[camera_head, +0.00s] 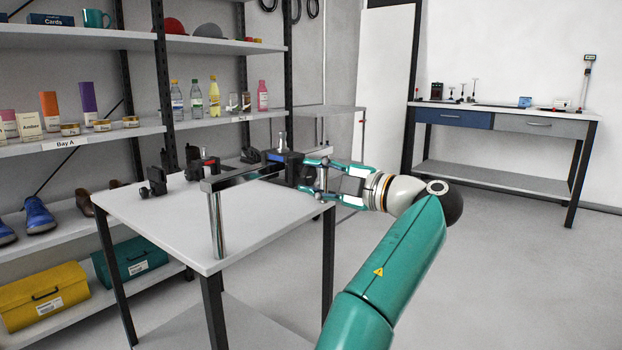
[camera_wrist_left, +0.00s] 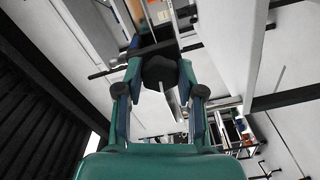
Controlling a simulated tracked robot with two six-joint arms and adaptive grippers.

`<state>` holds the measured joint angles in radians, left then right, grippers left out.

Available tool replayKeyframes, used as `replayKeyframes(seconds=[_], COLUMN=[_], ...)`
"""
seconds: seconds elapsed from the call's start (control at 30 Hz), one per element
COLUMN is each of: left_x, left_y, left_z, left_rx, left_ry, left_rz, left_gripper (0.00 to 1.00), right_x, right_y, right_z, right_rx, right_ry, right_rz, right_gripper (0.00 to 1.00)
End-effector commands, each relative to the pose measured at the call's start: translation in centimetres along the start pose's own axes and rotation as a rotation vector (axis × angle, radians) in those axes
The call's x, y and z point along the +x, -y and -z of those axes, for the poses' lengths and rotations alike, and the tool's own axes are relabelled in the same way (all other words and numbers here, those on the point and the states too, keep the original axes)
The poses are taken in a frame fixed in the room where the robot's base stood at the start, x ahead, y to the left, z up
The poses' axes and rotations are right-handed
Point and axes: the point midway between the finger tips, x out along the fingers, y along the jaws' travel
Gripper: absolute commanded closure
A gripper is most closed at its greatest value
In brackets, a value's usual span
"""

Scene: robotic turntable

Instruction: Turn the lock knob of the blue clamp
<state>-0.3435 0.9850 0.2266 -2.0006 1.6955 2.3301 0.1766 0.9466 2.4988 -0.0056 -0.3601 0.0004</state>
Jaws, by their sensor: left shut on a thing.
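The blue clamp (camera_head: 276,157) sits on a metal rail (camera_head: 245,176) above the small white table, at its right end. Its black knob shows in the left wrist view (camera_wrist_left: 160,72) between my fingertips. My left gripper (camera_head: 304,175) reaches the clamp from the right. In the left wrist view my left gripper (camera_wrist_left: 159,76) has one finger on each side of the black knob and is shut on it. In the head view the knob is mostly hidden by the fingers. My right gripper is in neither view.
The white table (camera_head: 175,232) also carries a black clamp with a red part (camera_head: 208,164) and other black fixtures (camera_head: 153,182). A metal post (camera_head: 216,226) stands at its front edge. Shelves (camera_head: 80,142) fill the left. A workbench (camera_head: 505,121) stands at the back right. The floor on the right is clear.

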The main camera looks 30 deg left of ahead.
Motion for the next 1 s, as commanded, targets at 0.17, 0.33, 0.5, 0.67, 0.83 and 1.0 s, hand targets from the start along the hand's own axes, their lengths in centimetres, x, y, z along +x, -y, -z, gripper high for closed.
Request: replayKeyframes(seconds=[0.17, 0.33, 0.5, 0.67, 0.83, 1.0], left_x=[-0.12, -0.13, -0.12, -0.1, -0.06, -0.04], left_y=[0.16, 0.17, 0.18, 0.14, 0.07, 0.04], left_z=[-0.09, -0.09, -0.07, -0.04, 0.0, 0.01], left_rx=[-0.02, -0.022, -0.022, -0.022, -0.023, -0.023], left_ry=[0.001, 0.001, 0.0, 0.0, 0.0, 0.0], left_rz=[0.003, 0.003, 0.004, 0.003, 0.002, 0.001], left_gripper=[0.97, 0.97, 0.97, 0.37, 0.36, 0.36], right_x=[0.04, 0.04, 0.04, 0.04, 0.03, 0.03], right_y=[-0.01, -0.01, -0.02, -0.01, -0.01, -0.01], right_z=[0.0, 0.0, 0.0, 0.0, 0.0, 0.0], right_rx=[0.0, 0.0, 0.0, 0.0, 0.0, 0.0], right_ry=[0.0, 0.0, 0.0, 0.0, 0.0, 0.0], right_rz=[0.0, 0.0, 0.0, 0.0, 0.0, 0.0], right_gripper=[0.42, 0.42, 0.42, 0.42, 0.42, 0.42])
